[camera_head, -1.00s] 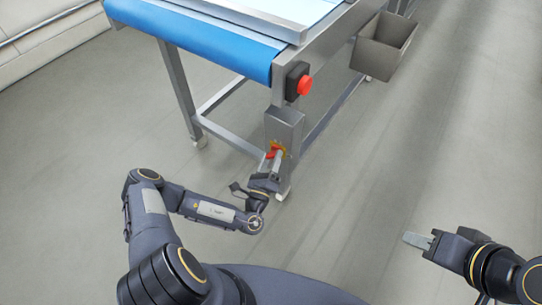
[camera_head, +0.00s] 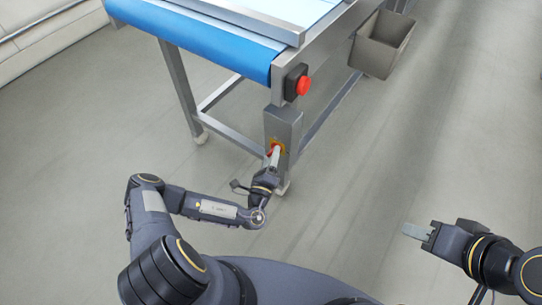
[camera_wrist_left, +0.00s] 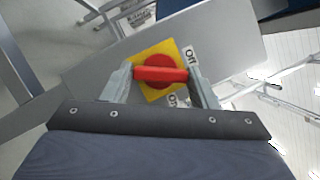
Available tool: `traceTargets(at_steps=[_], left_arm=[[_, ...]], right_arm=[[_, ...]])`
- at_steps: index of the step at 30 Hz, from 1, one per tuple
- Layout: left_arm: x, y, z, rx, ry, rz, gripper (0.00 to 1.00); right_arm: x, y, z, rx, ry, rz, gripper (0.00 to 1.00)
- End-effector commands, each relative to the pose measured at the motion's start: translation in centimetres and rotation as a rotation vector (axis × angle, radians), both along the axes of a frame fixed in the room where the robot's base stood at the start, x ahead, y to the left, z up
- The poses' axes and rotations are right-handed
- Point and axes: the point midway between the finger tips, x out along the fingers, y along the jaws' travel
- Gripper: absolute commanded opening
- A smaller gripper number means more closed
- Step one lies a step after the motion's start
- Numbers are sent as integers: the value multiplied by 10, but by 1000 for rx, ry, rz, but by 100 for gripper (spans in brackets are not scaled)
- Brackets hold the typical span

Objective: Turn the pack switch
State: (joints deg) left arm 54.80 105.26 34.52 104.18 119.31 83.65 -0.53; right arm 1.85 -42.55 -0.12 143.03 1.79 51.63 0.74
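The pack switch is a red bar handle (camera_wrist_left: 160,74) on a yellow plate (camera_wrist_left: 146,55), on a grey box (camera_head: 284,122) at the conveyor's corner leg. In the left wrist view, white labels read "Off" and, partly covered, "On"; the handle's right end points between them. My left gripper (camera_wrist_left: 161,72) is at the switch, its fingers spread on both sides of the handle's ends; firm contact cannot be made out. In the head view its fingers partly cover the switch (camera_head: 281,147). My right gripper (camera_head: 413,231) is far off at the right, over the floor, holding nothing visible.
A red push button (camera_head: 304,86) sits above the switch box. The conveyor's blue belt (camera_head: 200,38) and metal frame rise behind. A grey bin (camera_head: 378,50) hangs on its right side. The floor between my arms is clear.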

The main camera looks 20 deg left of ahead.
Motion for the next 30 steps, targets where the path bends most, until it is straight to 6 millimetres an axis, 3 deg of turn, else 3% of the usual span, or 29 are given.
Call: traceTargets(at_steps=[1,4,14,24,30], left_arm=[[0,0,-1,0,1,0,60],[0,0,0,0,0,0,73],[-3,0,0,0,0,0,73],[-55,0,-10,-1,4,1,73],[-75,1,-14,0,0,1,73]], right_arm=[[0,0,0,0,0,0,36],[0,0,0,0,0,0,36],[0,0,1,0,0,0,36],[0,0,7,0,0,0,36],[0,0,8,0,0,0,36]])
